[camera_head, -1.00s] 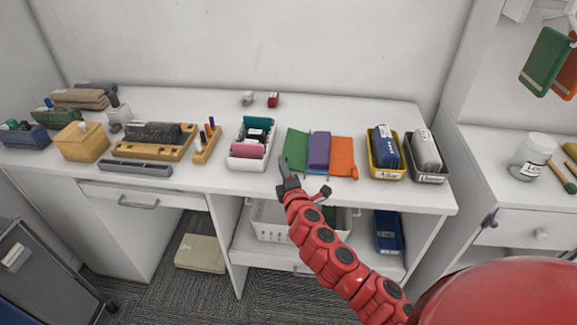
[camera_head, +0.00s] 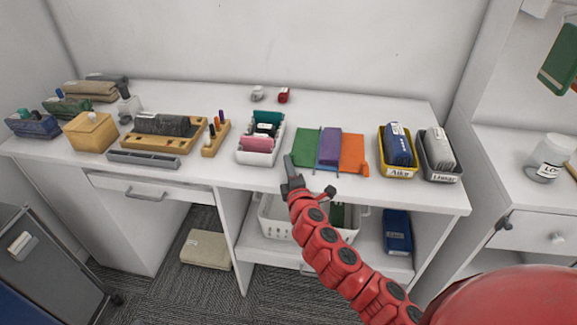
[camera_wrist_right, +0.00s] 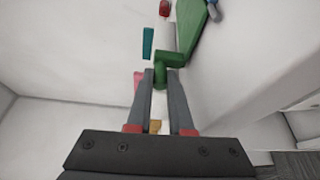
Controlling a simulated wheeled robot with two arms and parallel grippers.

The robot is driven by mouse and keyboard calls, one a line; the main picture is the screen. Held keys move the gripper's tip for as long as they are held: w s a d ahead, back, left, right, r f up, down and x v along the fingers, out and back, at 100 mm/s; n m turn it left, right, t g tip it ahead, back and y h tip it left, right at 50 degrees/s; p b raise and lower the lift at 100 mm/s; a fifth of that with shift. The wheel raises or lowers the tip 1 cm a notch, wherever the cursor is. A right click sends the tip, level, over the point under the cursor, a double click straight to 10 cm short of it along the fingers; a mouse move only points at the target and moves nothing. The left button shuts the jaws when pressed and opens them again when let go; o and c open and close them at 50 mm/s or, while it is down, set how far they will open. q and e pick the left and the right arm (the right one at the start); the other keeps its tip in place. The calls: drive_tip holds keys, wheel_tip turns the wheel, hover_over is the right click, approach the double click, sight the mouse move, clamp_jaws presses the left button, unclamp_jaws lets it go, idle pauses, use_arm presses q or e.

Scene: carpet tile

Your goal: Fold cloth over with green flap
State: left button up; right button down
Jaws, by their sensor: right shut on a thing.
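The cloth lies on the white desk with a green flap (camera_head: 306,146) on the left, a purple part (camera_head: 329,147) in the middle and an orange flap (camera_head: 352,154) on the right. A small orange tab sticks out at the orange flap's front right. My right gripper (camera_head: 289,161) is at the green flap's front left edge. In the right wrist view the fingers of my right gripper (camera_wrist_right: 163,82) are shut on a green tab of the green flap (camera_wrist_right: 172,59). The rest of the cloth is mostly out of that view. My left gripper is not in view.
A white bin (camera_head: 262,152) stands left of the cloth. A yellow bin (camera_head: 397,171) and a dark bin (camera_head: 440,177) stand to its right. A wooden pen holder (camera_head: 216,139) is farther left. The desk behind the cloth is mostly clear.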

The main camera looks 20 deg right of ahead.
drive_tip(key=c, duration=0.8)
unclamp_jaws()
drive_tip(key=s+a+p, duration=0.2)
drive_tip(key=s+p, duration=0.1)
drive_tip(key=s, duration=1.4)
drive_tip(key=shift+a+r, duration=0.15)
drive_tip(key=shift+a, duration=0.2)
drive_tip(key=shift+s, duration=0.1)
